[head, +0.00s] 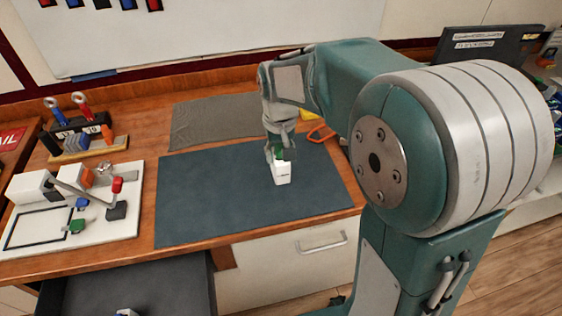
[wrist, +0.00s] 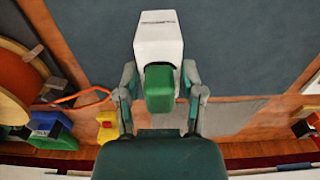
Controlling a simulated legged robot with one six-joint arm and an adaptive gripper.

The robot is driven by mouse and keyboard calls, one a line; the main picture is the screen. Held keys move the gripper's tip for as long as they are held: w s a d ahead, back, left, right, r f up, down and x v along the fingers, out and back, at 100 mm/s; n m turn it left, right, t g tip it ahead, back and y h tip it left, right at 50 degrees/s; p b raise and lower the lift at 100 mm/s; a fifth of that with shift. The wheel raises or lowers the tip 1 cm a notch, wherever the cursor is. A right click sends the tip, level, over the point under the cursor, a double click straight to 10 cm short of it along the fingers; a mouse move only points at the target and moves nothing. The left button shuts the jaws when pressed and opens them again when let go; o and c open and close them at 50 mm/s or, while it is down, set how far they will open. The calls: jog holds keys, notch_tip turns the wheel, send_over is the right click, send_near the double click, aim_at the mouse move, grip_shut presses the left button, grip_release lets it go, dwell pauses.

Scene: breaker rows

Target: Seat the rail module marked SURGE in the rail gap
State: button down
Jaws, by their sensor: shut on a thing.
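A white module with a green block (head: 282,174) is held over the dark mat in the head view. It fills the upper middle of the wrist view, where its white body (wrist: 158,42) carries dark print too small to read. My gripper (wrist: 160,82) is shut on the module at its green end, one finger on each side. In the head view my gripper (head: 277,152) is above the module, which hangs roughly upright. I cannot tell whether its lower end touches the mat. A white board (head: 120,225) at left bears white, blue and orange blocks; I cannot make out the rail gap.
The dark mat (head: 200,215) is otherwise clear. A red-knobbed lever (head: 117,187) stands on the white board. Behind it is a rack (head: 80,130) with ring-handled tools. A grey cloth (head: 205,120) lies behind the mat. A dark drawer (head: 90,290) is open at front left.

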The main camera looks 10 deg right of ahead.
aim_at(283, 163)
jog(key=w+f, duration=0.1)
jog(key=w+d+f, duration=0.1)
jog(key=f, duration=0.1)
jog(key=shift+w+d, duration=0.15)
jog(key=shift+d, duration=0.05)
jog(key=shift+w+f, duration=0.1)
jog(key=shift+f, duration=1.55)
jog(key=shift+c, duration=1)
grip_release()
jog(key=shift+f, duration=0.1)
